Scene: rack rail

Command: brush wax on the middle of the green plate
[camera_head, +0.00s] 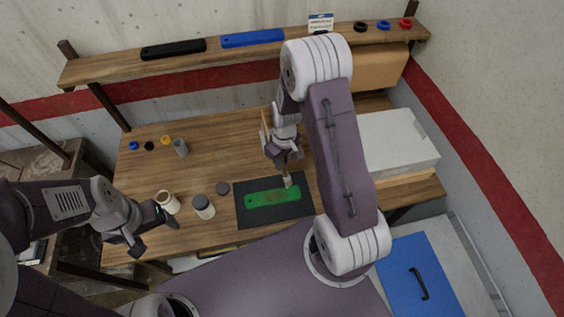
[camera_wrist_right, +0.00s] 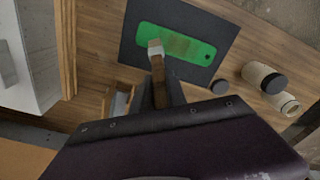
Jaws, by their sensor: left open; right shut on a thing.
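The green plate (camera_head: 262,199) is a long rounded bar lying flat on a dark mat (camera_head: 246,217). It also shows in the right wrist view (camera_wrist_right: 202,53), with a brownish patch along its middle. My right gripper (camera_head: 284,168) is shut on the brush (camera_wrist_right: 158,72), holding its wooden handle with the pale bristles toward the plate. The bristles are over one end of the plate, the right end in the head view; I cannot tell whether they touch it. My left gripper (camera_head: 158,222) is open and empty, beside the open jar (camera_head: 168,204) at the table's front left.
A jar with a dark lid (camera_head: 203,207) and a loose dark disc (camera_head: 222,188) stand left of the mat. A white box (camera_head: 397,142) is at right. A shelf (camera_head: 112,67) runs above the back.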

